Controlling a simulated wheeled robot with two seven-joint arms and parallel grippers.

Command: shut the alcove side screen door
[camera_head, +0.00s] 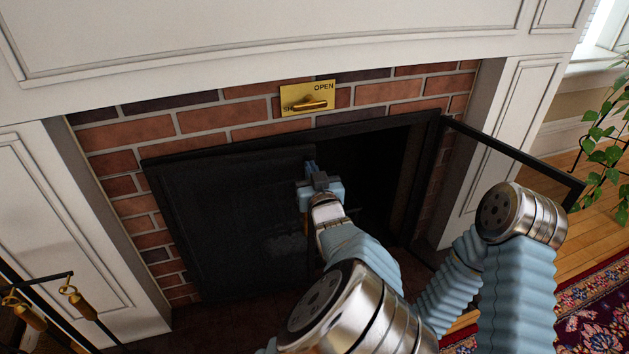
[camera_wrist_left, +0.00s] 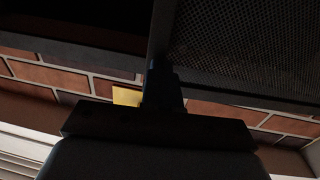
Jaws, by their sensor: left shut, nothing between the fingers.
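The fireplace has two dark mesh screen doors. The left screen door (camera_head: 235,225) lies across the left part of the opening, in or close to its plane. The right screen door (camera_head: 515,150) stands swung outward to the right. I cannot tell which one is the alcove side door. My left gripper (camera_head: 311,168) is shut and empty at the free edge of the left door, near its top. In the left wrist view, the shut fingers (camera_wrist_left: 163,75) overlap the door's edge beside its mesh (camera_wrist_left: 245,45); contact is unclear. My right gripper is not in view.
A brass plate (camera_head: 308,98) with a handle, marked OPEN, sits on the brick surround (camera_head: 205,118) above the opening. Fire tools (camera_head: 75,300) stand at lower left. A plant (camera_head: 606,140) and a patterned rug (camera_head: 600,305) are at the right.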

